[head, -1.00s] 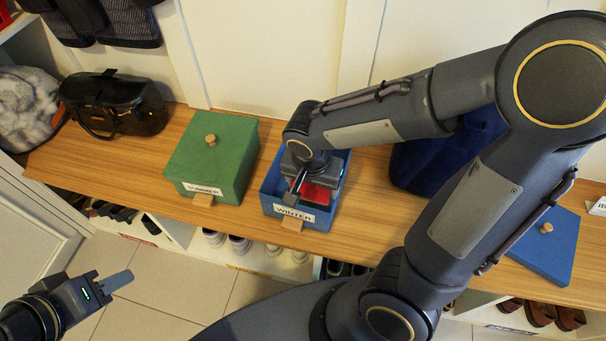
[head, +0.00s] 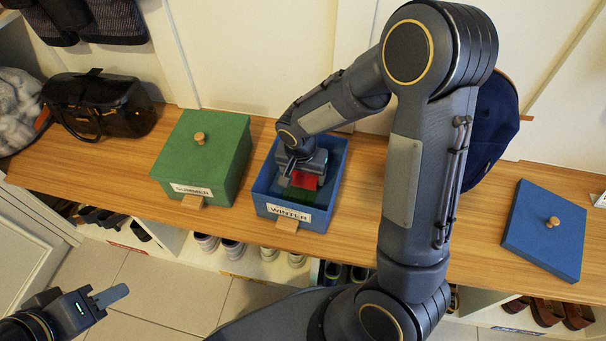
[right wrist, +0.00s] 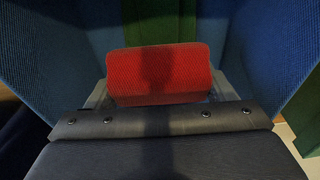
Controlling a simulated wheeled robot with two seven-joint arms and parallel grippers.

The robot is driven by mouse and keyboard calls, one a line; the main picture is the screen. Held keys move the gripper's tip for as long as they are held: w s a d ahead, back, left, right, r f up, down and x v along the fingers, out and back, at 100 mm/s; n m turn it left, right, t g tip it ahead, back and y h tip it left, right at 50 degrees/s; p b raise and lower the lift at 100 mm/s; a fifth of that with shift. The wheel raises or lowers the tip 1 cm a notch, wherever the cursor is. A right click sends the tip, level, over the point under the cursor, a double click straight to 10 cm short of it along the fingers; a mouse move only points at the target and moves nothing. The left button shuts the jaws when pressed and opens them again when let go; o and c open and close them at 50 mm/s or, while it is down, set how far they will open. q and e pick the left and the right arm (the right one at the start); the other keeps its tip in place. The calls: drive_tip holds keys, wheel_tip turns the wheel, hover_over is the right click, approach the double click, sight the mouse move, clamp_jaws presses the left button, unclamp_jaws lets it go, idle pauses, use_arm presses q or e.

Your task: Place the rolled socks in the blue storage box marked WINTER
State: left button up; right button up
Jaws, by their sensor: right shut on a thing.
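The rolled socks (head: 304,181) are a red roll; they also show in the right wrist view (right wrist: 160,75), between the fingers. My right gripper (head: 300,172) is shut on them and points down into the open blue box marked WINTER (head: 291,214). I cannot tell whether the socks touch the box floor. Something dark green (head: 298,196) shows in the box below the socks, and green strips (right wrist: 160,20) lie beyond the socks in the right wrist view. My left gripper (head: 105,296) is at the lower left, away from the bench; its finger gap is unclear.
A green lidded box marked SUMMER (head: 201,160) stands left of the blue box. A blue lid with a wooden knob (head: 545,232) lies on the bench (head: 475,215) at the right. A dark handbag (head: 98,103) sits at the left. A navy item (head: 492,130) is partly behind my right arm.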

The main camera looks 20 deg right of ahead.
drive_tip(key=shift+r, duration=0.1)
drive_tip(key=shift+f+b, duration=0.65)
drive_tip(key=o, duration=1)
drive_tip(key=shift+r, duration=0.1)
